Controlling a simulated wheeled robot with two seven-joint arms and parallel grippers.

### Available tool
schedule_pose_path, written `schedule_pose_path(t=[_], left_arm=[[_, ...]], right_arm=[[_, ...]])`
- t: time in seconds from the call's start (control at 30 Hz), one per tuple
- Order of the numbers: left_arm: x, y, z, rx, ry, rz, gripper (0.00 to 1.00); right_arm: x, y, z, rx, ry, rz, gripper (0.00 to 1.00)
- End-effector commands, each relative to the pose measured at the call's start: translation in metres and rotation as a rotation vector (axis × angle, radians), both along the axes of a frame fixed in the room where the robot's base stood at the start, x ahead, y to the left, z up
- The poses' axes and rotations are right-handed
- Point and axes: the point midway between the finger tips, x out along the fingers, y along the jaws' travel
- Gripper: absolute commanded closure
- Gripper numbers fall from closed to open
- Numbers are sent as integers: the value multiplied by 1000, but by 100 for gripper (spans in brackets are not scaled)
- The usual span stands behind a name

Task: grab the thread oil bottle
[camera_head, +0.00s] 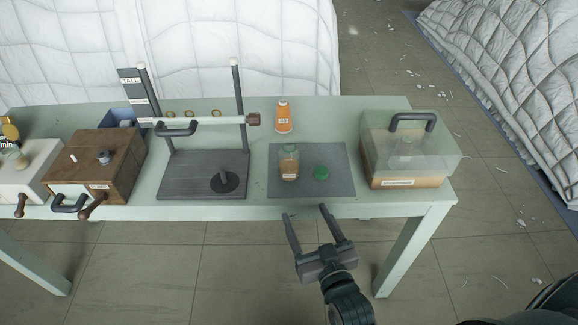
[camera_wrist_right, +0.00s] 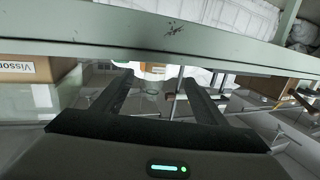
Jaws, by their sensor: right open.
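A small clear bottle with amber liquid and a pale label (camera_head: 289,165) stands upright on a grey mat (camera_head: 340,155) on the table. Its label is too small to read, so I cannot be sure it is the thread oil bottle. An orange bottle-shaped item with a white label (camera_head: 283,117) stands behind the mat. A green round cap-like piece (camera_head: 321,173) lies right of the clear bottle. My right gripper (camera_head: 305,211) is open and empty in front of the table's front edge, apart from the bottle; its fingers also show in the right wrist view (camera_wrist_right: 157,82). My left gripper is out of view.
A clear-lidded box (camera_head: 408,150) with a dark handle stands right of the mat. A dark stand with two posts and a crossbar (camera_head: 203,175) is left of it. A wooden box (camera_head: 103,165) sits farther left. The table edge (camera_head: 330,207) lies between gripper and mat.

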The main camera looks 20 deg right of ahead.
Motion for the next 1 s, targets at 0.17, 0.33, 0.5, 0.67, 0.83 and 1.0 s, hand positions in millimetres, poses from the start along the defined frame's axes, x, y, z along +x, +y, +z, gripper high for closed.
schedule_pose_path(t=[0.17,0.33,0.5,0.67,0.83,1.0], left_arm=[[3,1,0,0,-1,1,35],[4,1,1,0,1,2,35],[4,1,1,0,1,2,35],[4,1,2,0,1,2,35],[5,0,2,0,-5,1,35],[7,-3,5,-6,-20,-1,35]], right_arm=[[-3,-7,24,-1,-45,-17,34],[-6,-11,42,-2,-76,-29,34],[-6,-12,44,-2,-78,-30,34],[-6,-12,44,-2,-78,-30,34],[1,-12,44,-2,-79,-30,34],[20,-12,46,0,-81,-29,34]])
